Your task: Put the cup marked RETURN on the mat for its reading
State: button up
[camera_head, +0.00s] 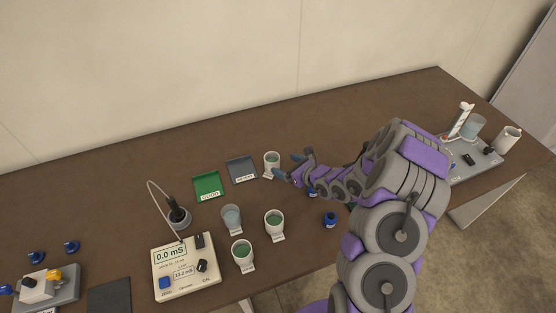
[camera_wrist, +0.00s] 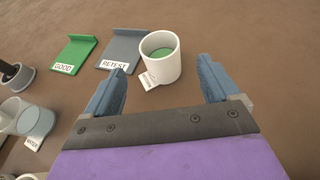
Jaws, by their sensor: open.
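A white cup (camera_head: 271,168) with green liquid stands upright on the table, right of the grey mat. In the wrist view the cup (camera_wrist: 162,71) is ahead of my jaws, with a tag at its foot that I cannot read surely. My gripper (camera_head: 288,166) is open and empty, just right of that cup; its fingers (camera_wrist: 163,80) spread to either side of the near space. The green mat (camera_head: 207,184) reads GOOD and the grey mat (camera_head: 241,168) reads RETEST; both are bare. Two more white cups (camera_head: 274,221) (camera_head: 242,252) have tags too small to read.
A meter (camera_head: 184,270) shows 0.0 mS and a smaller 13.2 mS. Its probe stands in a dark holder (camera_head: 178,217). A clear WATER cup (camera_head: 231,218) is nearby. Blue-topped items (camera_head: 330,219) and a dark pad (camera_head: 109,297) lie around. The table's back is clear.

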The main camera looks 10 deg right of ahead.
jog(key=s+a+r+n+g+y, duration=0.25)
jog(key=s+a+r+n, duration=0.2)
jog(key=r, duration=0.35)
jog(key=s+a+r+n+g+y, duration=0.1)
jog(key=s+a+r+n+y, duration=0.3)
jog(key=r, duration=0.3)
jog(key=s+a+r+n+g+h, duration=0.1)
jog(key=s+a+r+n+g, duration=0.3)
jog(key=s, duration=0.3)
jog(key=s+a+r+n+g, duration=0.2)
jog(key=s+a+r+n, duration=0.2)
jog(key=s+n, duration=0.25)
jog(key=s+d+n+g+h, duration=0.35)
jog(key=s+n+h, duration=0.2)
jog(key=s, duration=0.85)
jog(key=s+d+n+h, duration=0.2)
jog(key=s+d+h, duration=0.2)
jog(key=d, duration=0.3)
jog(key=s+d+r+n+h, duration=0.1)
jog(key=s+d+n+h, duration=0.1)
jog(key=s+d, duration=0.3)
jog(key=d+h, duration=0.1)
jog(key=d, duration=0.1)
jog(key=shift+s+d+r+h, duration=0.3)
jog(key=shift+h, duration=0.1)
